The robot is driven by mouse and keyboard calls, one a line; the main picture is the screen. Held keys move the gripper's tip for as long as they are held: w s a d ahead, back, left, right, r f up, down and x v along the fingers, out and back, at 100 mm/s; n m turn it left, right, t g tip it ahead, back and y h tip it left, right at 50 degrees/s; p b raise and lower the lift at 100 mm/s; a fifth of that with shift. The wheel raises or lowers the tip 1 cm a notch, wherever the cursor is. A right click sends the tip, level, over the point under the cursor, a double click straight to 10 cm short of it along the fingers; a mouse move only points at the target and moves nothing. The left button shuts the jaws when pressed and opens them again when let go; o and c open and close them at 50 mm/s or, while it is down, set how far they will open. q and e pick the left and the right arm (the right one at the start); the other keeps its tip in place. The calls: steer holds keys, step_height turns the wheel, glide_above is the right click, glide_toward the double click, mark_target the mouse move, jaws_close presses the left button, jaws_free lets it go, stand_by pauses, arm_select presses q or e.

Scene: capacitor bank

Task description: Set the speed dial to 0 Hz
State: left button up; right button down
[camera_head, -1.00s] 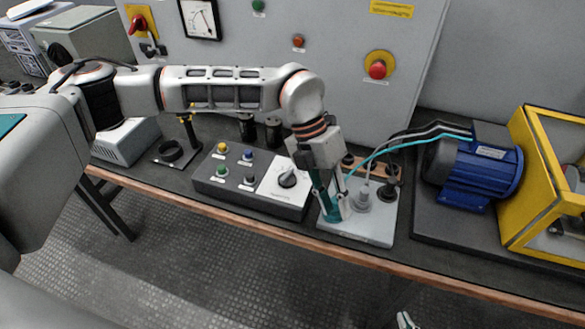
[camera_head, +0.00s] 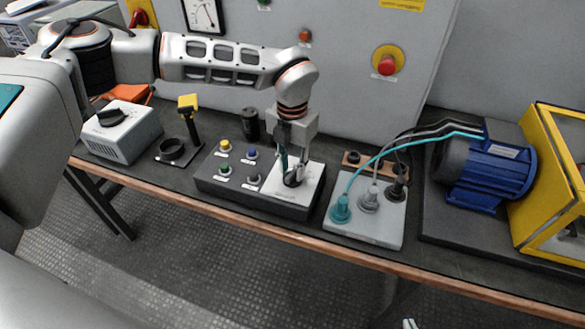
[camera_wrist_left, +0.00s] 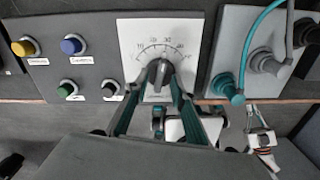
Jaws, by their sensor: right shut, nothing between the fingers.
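The speed dial is a dark knob (camera_wrist_left: 158,75) on a white scale plate (camera_wrist_left: 128,32) with numbers around its upper arc. The knob points roughly upward in the left wrist view; its exact reading is too small to tell. In the head view the plate (camera_head: 312,182) sits at the right end of the dark control box (camera_head: 232,191). My left gripper (camera_head: 291,178) is lowered over the dial. Its two teal fingers are apart, one on each side of the knob; contact is unclear. My right gripper (camera_head: 410,322) shows only partly at the head view's bottom edge, shut and empty.
Several coloured buttons, including a yellow one (camera_head: 225,146), stand left of the dial. A light socket plate (camera_head: 385,226) with plugged cables lies to its right, then a blue motor (camera_head: 490,170). The wooden table edge (camera_head: 330,253) runs in front.

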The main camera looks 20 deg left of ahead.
arm_select(q)
steer(key=shift+f, duration=0.4)
jaws_close()
steer(key=shift+r, duration=0.1)
